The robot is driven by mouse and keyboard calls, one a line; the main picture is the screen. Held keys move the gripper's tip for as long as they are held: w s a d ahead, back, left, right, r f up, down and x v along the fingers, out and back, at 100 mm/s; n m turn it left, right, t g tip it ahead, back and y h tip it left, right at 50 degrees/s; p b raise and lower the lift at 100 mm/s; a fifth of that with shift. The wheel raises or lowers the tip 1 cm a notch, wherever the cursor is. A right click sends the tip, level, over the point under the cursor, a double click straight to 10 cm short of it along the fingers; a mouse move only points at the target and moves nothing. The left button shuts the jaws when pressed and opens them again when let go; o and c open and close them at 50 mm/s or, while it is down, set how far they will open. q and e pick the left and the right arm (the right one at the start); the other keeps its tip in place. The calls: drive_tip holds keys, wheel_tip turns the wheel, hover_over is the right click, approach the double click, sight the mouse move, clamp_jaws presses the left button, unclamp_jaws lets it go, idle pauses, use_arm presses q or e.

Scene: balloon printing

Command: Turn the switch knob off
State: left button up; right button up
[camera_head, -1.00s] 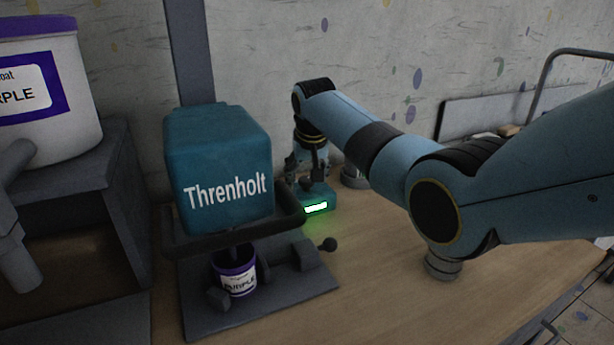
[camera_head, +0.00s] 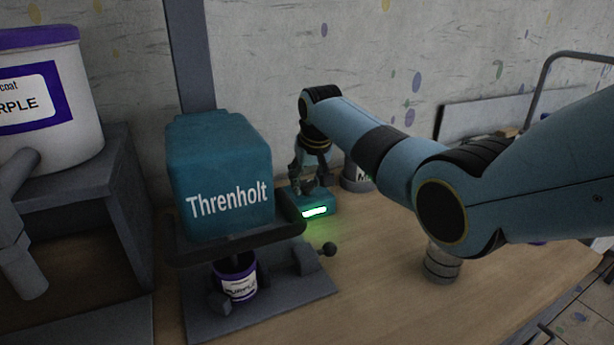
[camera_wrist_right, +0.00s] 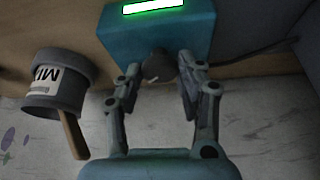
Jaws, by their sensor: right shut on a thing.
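The switch is a teal box with a lit green display (camera_head: 314,211), beside the Threnholt machine in the head view. In the right wrist view the teal switch box (camera_wrist_right: 158,40) is at the top, with its display glowing green. The dark round knob (camera_wrist_right: 159,68) sits on its near side. My right gripper (camera_head: 312,188) reaches down onto the box in the head view. In the right wrist view my right gripper (camera_wrist_right: 160,76) has one finger on each side of the knob and is shut on it. My left gripper is not seen.
The teal Threnholt machine (camera_head: 222,170) stands left of the switch, with a small purple-labelled can (camera_head: 236,280) under it. A grey can with a stick (camera_wrist_right: 54,90) is close by the right gripper. A large purple-rimmed bucket (camera_head: 45,100) stands on a dark stand at left.

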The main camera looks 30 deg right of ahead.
drive_tip(key=n+y+p, duration=0.1)
drive_tip(key=n, duration=0.1)
drive_tip(key=shift+d+r+n, duration=0.1)
drive_tip(key=shift+n, duration=0.2)
drive_tip(key=shift+n+y, duration=0.4)
drive_tip(key=shift+n, duration=0.5)
drive_tip(key=n+y, duration=0.1)
drive_tip(key=n, duration=0.1)
drive_tip(key=shift+d+n, duration=0.1)
drive_tip(key=shift+n, duration=0.2)
drive_tip(key=shift+w+n+g+y+b, duration=0.1)
drive_tip(key=shift+n+g+y+b, duration=0.45)
drive_tip(key=shift+n+b, duration=1)
drive_tip(key=shift+n, duration=0.25)
drive_tip(key=o, duration=1.1)
drive_tip(key=shift+o, duration=0.2)
drive_tip(key=shift+d, duration=0.1)
